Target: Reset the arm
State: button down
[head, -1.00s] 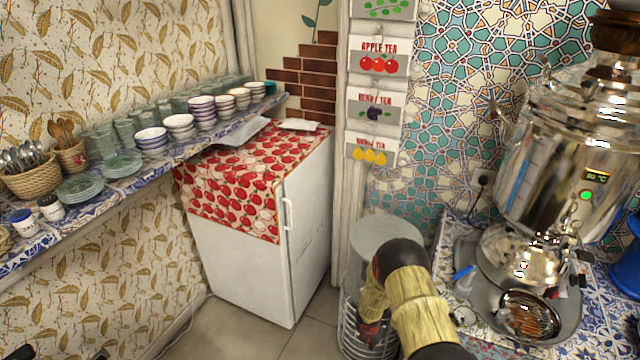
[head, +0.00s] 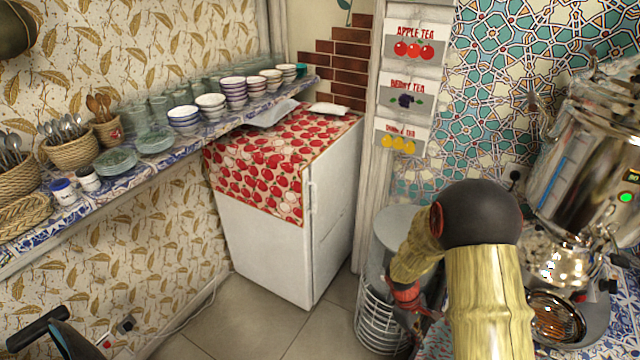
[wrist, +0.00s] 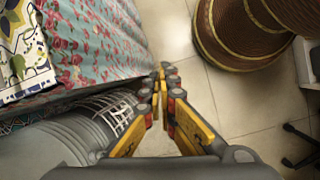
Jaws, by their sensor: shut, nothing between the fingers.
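My gripper (wrist: 165,75) shows in the wrist view with its yellow and grey fingers together at the tips and nothing between them. It hangs over the tiled floor, beside a flowered cloth (wrist: 100,45) and a grey cylindrical bin with a wire-like pattern (wrist: 75,125). In the head view my arm, wood-patterned with a black joint, is bent in front of the bin (head: 375,320) and the samovar (head: 590,150). The fingertips cannot be made out in the head view.
A white fridge (head: 270,250) with an apple-patterned cloth stands left of the bin. A tiled shelf (head: 130,180) with bowls, glasses and baskets runs along the left wall. In the wrist view, a round brown ribbed object (wrist: 240,35) stands on the floor (wrist: 265,105), which has free room.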

jog(key=s+a+r+m+t+y, duration=0.1)
jog(key=s+r, duration=0.5)
jog(key=r, duration=0.7)
jog(key=s+a+r+m+t+y, duration=0.1)
jog(key=s+a+r+m+t, duration=0.3)
jog(key=r, duration=0.9)
jog(key=s+a+r+m+t+y, duration=0.1)
jog(key=s+a+r+m+t, duration=0.1)
jog(key=s+r, duration=0.6)
jog(key=shift+a+r+m+t+y, duration=0.35)
jog(key=shift+a+r+m, duration=0.75)
jog(key=shift+r, duration=1.5)
jog(key=c, duration=2.6)
grip_release()
jog(key=shift+a, duration=0.2)
